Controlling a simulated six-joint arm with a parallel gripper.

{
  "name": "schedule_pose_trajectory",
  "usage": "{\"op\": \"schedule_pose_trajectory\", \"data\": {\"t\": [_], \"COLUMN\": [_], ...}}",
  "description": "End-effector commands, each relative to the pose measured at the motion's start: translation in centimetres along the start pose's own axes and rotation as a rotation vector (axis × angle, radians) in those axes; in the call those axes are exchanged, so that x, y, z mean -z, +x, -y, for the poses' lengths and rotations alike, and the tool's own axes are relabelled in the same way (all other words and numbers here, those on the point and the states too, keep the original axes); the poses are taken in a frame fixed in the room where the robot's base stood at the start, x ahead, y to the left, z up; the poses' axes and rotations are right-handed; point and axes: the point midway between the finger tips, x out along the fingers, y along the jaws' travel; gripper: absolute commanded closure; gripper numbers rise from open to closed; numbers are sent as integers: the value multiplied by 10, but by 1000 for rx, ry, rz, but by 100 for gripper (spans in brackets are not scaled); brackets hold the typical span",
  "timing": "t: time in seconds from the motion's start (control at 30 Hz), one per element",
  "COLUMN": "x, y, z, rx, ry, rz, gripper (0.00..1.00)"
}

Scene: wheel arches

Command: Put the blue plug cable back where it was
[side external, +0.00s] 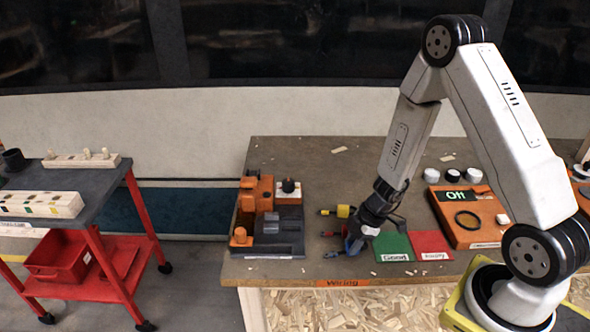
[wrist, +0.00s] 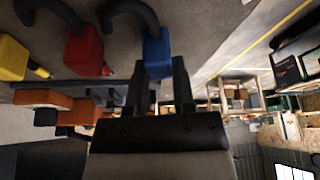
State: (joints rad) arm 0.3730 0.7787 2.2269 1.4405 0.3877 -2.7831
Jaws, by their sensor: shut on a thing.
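The blue plug cable (side external: 353,246) is near the front edge of the bench, beside the other plugs. In the wrist view the blue plug (wrist: 157,52) sits at the tips of my gripper (wrist: 168,75), with its dark cable curving away. My gripper (side external: 360,236) is low over the bench and shut on the blue plug. A red plug (wrist: 84,52) and a yellow plug (wrist: 13,58) lie in a row beside it, apart from my fingers. The yellow plug (side external: 343,211) also shows behind my gripper in the side view. I cannot tell whether the blue plug touches the bench.
A green Good mat (side external: 393,247) and a red Faulty mat (side external: 430,244) lie right of my gripper. Farther right is an orange board (side external: 470,230) with an Off display. An orange and grey fixture (side external: 278,238) stands left. A red cart (side external: 90,262) stands apart from the bench.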

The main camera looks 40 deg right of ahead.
Motion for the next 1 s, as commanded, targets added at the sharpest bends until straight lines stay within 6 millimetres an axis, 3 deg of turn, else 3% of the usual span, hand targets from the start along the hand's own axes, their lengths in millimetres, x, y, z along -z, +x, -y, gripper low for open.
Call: {"op": "schedule_pose_trajectory", "data": {"t": [0.47, 0.5, 0.6, 1.0], "x": [-1, -1, -1, -1], "y": [3, 2, 2, 1], "z": [0, 0, 0, 0], "rx": [0, 0, 0, 0], "ry": [1, 1, 0, 0], "rz": [0, 0, 0, 0], "gripper": [100, 56, 28, 28]}}
